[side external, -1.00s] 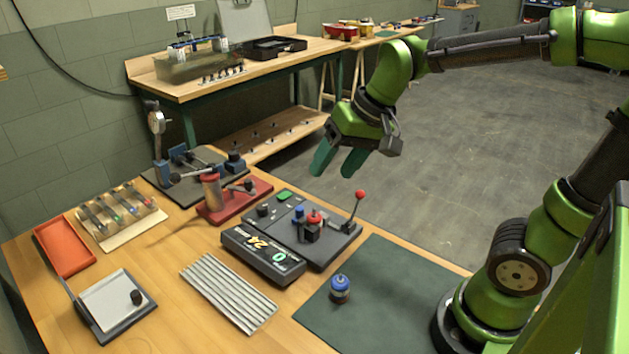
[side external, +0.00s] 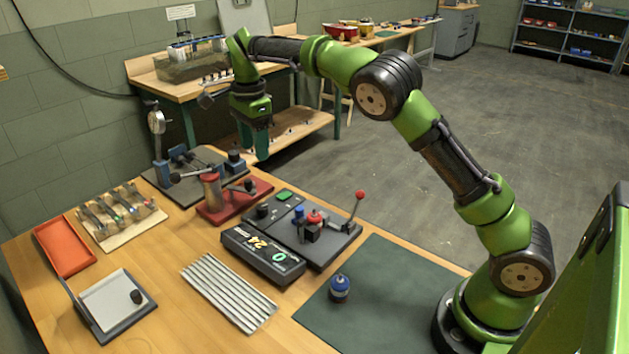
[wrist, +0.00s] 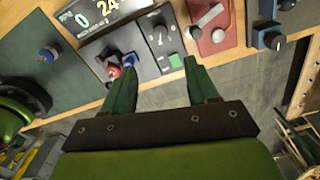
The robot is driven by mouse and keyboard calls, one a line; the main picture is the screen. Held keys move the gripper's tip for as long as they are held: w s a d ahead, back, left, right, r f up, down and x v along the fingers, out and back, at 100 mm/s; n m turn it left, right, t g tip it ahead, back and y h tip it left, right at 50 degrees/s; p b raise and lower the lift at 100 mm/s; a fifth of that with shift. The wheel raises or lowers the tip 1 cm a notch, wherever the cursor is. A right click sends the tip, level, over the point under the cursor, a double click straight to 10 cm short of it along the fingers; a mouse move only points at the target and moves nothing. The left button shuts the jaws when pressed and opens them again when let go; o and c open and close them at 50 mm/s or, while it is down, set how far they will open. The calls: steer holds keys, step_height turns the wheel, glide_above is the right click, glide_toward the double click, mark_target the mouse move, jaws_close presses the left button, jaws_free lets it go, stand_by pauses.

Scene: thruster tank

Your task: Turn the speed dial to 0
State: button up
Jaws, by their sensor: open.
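The control box (side external: 330,250) is dark grey, with a display (side external: 262,257) along its front reading a yellow 24 and a green 0. A black dial (side external: 263,211) sits on the box's left part, beside a green button (side external: 284,196). In the wrist view the dial (wrist: 158,35) has a light pointer mark; its scale is too small to read. My gripper (side external: 255,150) points down, open and empty, high above the bench behind the dial. In the wrist view its fingertips (wrist: 158,66) are apart, with the green button seen between them.
A red lever (side external: 359,196) rises at the box's right, near red and blue knobs (side external: 314,216). A red clamp fixture (side external: 212,193) stands left of the box. A blue-topped knob (side external: 340,286) stands on the green mat (side external: 390,300). Metal strips (side external: 228,290) lie in front.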

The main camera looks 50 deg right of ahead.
mark_target(261, 206)
step_height(261, 206, down, 16)
steer(key=shift+f, duration=0.25)
stand_by(0.3)
steer(key=c, duration=1)
steer(key=shift+c, duration=0.2)
